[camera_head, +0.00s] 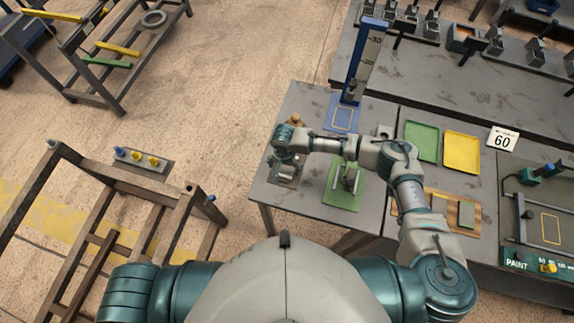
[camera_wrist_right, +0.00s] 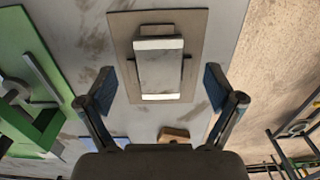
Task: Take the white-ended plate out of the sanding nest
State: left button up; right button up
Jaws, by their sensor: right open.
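In the right wrist view, the plate (camera_wrist_right: 158,72) is a grey slab with white bands at both ends. It lies in the sanding nest (camera_wrist_right: 120,38), which has a flat grey-brown base. My right gripper (camera_wrist_right: 160,85) is open, with one finger on each side of the plate and clear space between. I see no contact. In the head view my right gripper (camera_head: 286,164) hangs over the nest at the left end of the table, and the gripper and forearm hide most of the plate. My left gripper is not in view.
A green fixture (camera_head: 341,194) stands just right of the nest. A tall blue gauge (camera_head: 362,60) stands behind. Green (camera_head: 422,140) and yellow (camera_head: 461,151) trays lie to the right. Open floor lies left of the table.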

aim_at(285, 173)
notch_tip(285, 173, down, 4)
jog(key=shift+d+f+p, duration=0.1)
jog(key=shift+f+p, duration=0.15)
jog(key=shift+p, duration=0.05)
jog(key=c, duration=1.4)
jog(key=shift+r, duration=0.1)
